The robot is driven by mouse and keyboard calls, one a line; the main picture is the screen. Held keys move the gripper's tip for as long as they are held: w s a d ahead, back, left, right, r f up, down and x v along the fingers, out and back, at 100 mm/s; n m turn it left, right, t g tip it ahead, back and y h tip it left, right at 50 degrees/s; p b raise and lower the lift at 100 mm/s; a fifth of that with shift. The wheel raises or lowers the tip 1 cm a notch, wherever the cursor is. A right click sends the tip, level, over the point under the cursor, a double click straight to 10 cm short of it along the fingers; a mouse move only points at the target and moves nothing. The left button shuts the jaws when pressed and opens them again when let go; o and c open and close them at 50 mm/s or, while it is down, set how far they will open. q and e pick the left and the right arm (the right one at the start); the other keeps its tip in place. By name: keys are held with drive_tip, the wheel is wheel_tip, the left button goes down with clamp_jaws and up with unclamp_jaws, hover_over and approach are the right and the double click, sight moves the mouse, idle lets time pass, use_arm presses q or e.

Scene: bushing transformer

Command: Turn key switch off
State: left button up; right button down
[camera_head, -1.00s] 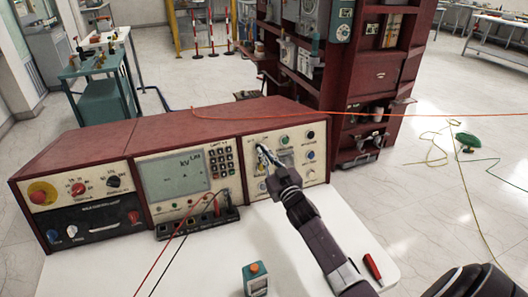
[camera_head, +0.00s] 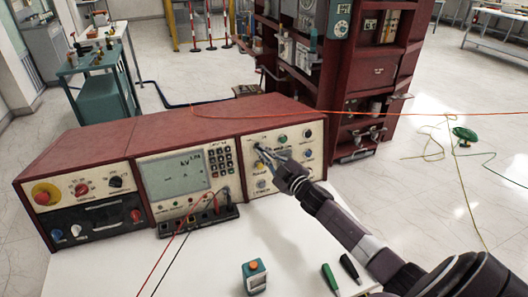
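The key switch panel is likely the cream right-hand panel (camera_head: 309,144) of the red console (camera_head: 190,127). It carries several knobs and buttons. My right gripper (camera_head: 263,151) reaches up from the lower right, with its fingertips at the upper left of this panel, over a small dark control. The fingers hide most of that control, so I cannot tell its shape, its turned position or whether they touch it. The finger gap is too small to read. My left gripper is not in view.
A measuring unit with a display (camera_head: 175,176) and plugged leads sits mid-console. A left panel has a red emergency button (camera_head: 42,194). On the white table (camera_head: 215,262) lie an orange-topped block (camera_head: 254,278), a green-handled tool (camera_head: 329,279) and a black-handled tool (camera_head: 350,267).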

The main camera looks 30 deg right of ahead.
drive_tip(key=shift+d+r, duration=0.1)
drive_tip(key=shift+r, duration=0.15)
drive_tip(key=c, duration=2.2)
unclamp_jaws()
drive_tip(key=shift+w+f, duration=0.1)
drive_tip(key=shift+w, duration=0.05)
drive_tip(key=shift+o, duration=0.2)
drive_tip(key=shift+f, duration=0.1)
drive_tip(key=s, duration=1.2)
